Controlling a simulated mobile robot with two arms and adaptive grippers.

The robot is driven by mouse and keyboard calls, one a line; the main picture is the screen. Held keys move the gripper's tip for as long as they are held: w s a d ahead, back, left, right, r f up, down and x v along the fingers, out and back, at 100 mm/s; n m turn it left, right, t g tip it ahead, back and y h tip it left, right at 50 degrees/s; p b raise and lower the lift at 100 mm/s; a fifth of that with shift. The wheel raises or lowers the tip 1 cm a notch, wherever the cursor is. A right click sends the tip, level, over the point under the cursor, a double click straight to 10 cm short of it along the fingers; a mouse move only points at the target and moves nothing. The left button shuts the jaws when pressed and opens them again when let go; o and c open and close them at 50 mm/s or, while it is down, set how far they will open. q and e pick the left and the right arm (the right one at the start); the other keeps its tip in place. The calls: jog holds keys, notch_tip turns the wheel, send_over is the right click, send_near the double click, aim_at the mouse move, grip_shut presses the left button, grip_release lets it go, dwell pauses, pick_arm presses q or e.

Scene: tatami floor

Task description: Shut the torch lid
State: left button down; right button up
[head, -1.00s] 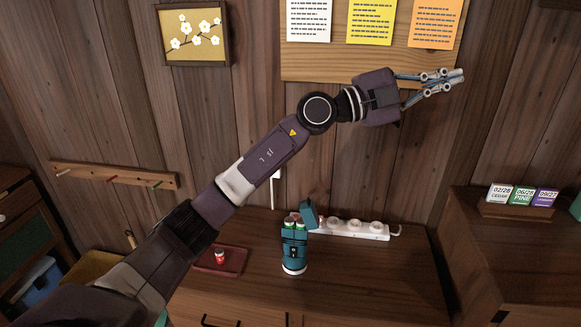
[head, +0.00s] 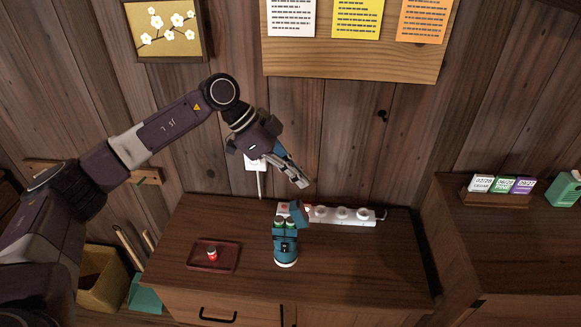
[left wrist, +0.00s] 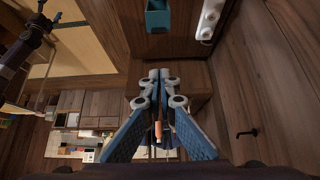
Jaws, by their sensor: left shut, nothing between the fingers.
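The teal torch (head: 285,248) stands upright on the wooden cabinet. Its lid (head: 299,213) is open, tilted up at the upper right of the body, and green-topped batteries (head: 284,224) show in the open top. A teal part of the torch (left wrist: 158,18) shows at the top of the left wrist view; I cannot tell whether it is the lid alone. My left gripper (head: 301,183) is shut and empty, pointing down to the right above the lid and apart from it. My right gripper is in neither current view.
A white power strip (head: 345,216) lies just behind and right of the torch. A dark red tray (head: 228,257) with a small red battery (head: 212,253) is to the left. The cabinet top (head: 370,257) is clear at the right front.

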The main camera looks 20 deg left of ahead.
aim_at(297, 201)
pick_arm(q)
notch_tip(297, 201, down, 6)
jog(key=p, duration=0.2)
jog(key=shift+a+r+p, duration=0.1)
jog(key=shift+a+p, duration=0.05)
jog(key=shift+p, duration=0.15)
pick_arm(e)
notch_tip(297, 201, up, 3)
